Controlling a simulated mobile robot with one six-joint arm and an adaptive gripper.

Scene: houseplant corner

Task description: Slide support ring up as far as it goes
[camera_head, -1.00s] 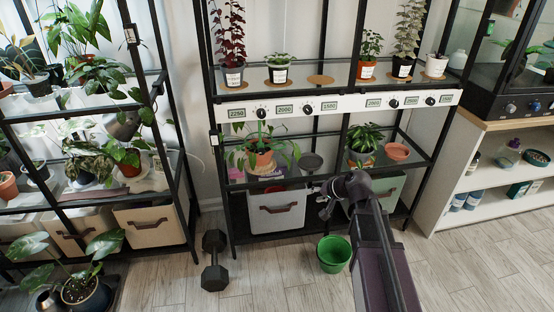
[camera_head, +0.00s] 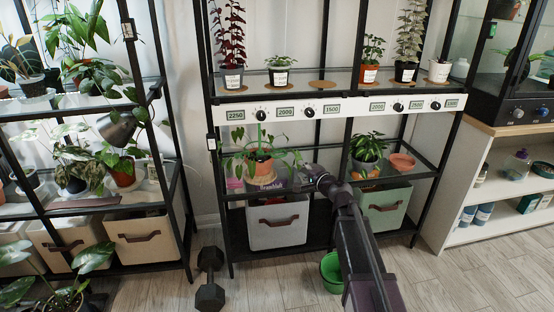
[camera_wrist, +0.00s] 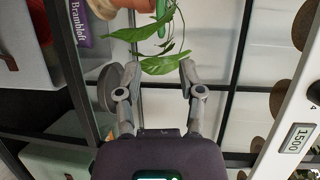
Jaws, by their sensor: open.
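A trailing plant in a terracotta pot (camera_head: 259,168) stands on the middle shelf of the centre rack, with a green upright stake (camera_head: 260,137) in it. The wrist view shows part of the same pot (camera_wrist: 112,5), the stake's green piece (camera_wrist: 160,8) and hanging leaves. I cannot clearly make out the support ring; a thin curved line near the leaves could be ring or stem. My gripper (camera_head: 306,177) is just right of the pot at shelf height. In the wrist view my gripper (camera_wrist: 159,69) is open, its fingers apart and empty, with the leaves just beyond the fingertips.
A white panel with knobs (camera_head: 320,108) runs along the shelf above. Another potted plant (camera_head: 367,150) stands to the right. A grey bin (camera_head: 277,224) and green bin (camera_head: 386,207) sit below. Black rack posts flank the shelf.

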